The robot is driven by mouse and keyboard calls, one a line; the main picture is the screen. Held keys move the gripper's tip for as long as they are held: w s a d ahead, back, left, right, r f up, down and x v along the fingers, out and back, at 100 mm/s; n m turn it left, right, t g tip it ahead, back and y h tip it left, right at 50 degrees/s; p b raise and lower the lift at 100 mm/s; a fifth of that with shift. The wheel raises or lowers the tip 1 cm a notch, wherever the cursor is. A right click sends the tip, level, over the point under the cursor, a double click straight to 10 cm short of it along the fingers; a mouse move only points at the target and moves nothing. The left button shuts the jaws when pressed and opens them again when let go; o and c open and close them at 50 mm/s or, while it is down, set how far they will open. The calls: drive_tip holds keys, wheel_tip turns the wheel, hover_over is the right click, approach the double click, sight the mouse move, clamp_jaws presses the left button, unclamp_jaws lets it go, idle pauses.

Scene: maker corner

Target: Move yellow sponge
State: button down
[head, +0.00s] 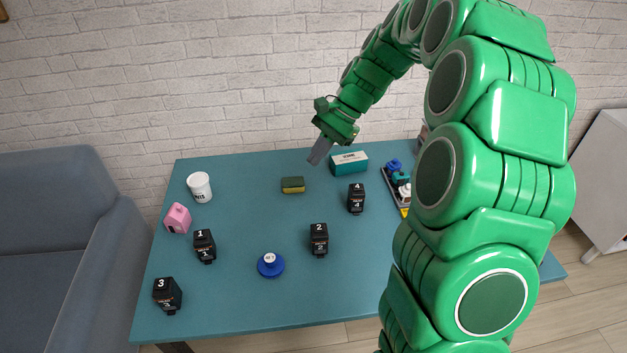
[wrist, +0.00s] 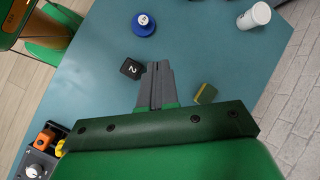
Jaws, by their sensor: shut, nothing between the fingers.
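The yellow sponge (head: 292,185) lies on the teal table (head: 235,300) near its back edge, with a dark green layer on top. It also shows in the wrist view (wrist: 206,94), to the right of the fingers. My gripper (head: 320,152) is above the back of the table, up and to the right of the sponge in the head view. In the wrist view my gripper (wrist: 157,68) has its two grey fingers together with nothing between them. The gripper is apart from the sponge.
A teal box (head: 349,164) stands right of the sponge. Black block 4 (head: 356,198) and block 2 (head: 319,240) stand in front. A white cup (head: 199,187), pink object (head: 178,218), blue knobbed object (head: 270,265), block 1 (head: 204,246) and block 3 (head: 167,295) occupy the left and front.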

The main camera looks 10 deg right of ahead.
drive_tip(key=w+d+f+m+t+y, duration=0.1)
drive_tip(key=w+d+f+m, duration=0.4)
drive_tip(key=w+f, duration=0.4)
drive_tip(key=w+d+f+m+t+y, duration=0.1)
drive_tip(key=w+d+f+m, duration=0.3)
drive_tip(key=w+d+f, duration=0.5)
drive_tip(key=x, duration=1.1)
drive_tip(key=shift+w+a+r, duration=0.2)
drive_tip(key=shift+w+a, duration=0.1)
drive_tip(key=shift+a, duration=2.15)
drive_tip(key=a, duration=2)
drive_tip(key=shift+a, duration=0.25)
